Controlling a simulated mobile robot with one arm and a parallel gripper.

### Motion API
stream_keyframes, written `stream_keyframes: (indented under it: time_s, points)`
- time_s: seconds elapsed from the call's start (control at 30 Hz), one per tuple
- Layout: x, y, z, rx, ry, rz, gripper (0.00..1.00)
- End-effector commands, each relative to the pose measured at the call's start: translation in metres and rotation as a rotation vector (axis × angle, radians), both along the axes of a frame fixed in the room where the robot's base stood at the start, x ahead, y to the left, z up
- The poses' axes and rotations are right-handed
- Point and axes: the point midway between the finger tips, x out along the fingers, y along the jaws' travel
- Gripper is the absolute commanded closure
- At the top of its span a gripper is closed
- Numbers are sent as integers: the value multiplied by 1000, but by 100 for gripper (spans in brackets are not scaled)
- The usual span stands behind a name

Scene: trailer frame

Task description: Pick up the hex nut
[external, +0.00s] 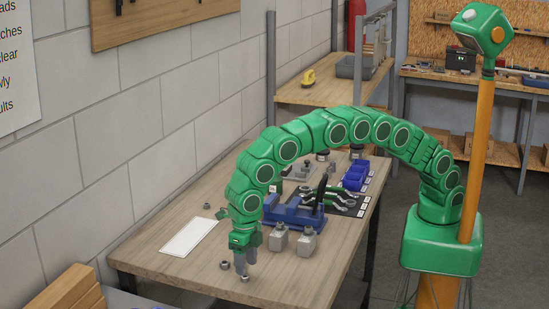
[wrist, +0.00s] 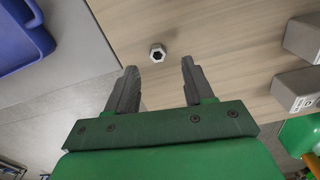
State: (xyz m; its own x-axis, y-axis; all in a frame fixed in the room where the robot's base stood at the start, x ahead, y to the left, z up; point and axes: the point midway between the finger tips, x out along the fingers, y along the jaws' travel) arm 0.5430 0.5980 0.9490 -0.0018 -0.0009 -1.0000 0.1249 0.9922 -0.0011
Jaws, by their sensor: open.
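A small grey hex nut (wrist: 157,53) lies flat on the wooden table in the wrist view, with its dark hole facing up. It is just beyond my fingertips and roughly centred between them. My gripper (wrist: 159,66) is open and empty, its two grey fingers apart on either side. In the external view my gripper (external: 246,267) points down over the table's near end. One small nut (external: 245,278) shows just below the fingertips and another small dark nut-like piece (external: 225,265) to their left. I cannot tell which of them the wrist view shows.
Two grey blocks (external: 279,238) (external: 306,242) stand right of my gripper, with a blue vise (external: 292,213) behind. A white sheet (external: 189,237) and another small nut-like piece (external: 207,206) lie to the left. A blue bin (wrist: 20,35) shows beyond the table edge.

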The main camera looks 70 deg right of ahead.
Motion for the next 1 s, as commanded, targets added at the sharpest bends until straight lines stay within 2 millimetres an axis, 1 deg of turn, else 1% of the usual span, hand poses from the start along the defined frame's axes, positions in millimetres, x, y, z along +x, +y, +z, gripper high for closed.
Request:
stream_keyframes:
  time_s: [0.1, 0.23, 0.33, 0.5, 0.53, 0.87, 1.0]
  points:
    - [-1, 3, -18, -1, 0, 1, 48]
    - [-1, 3, -33, -2, 1, 1, 48]
    - [-1, 3, -37, 0, 0, 1, 48]
    - [0, 3, -37, 1, -1, 0, 48]
    - [0, 3, -37, 1, -1, 0, 49]
    - [0, 2, -37, 1, -1, 0, 100]
    - [0, 2, -37, 1, -1, 0, 100]
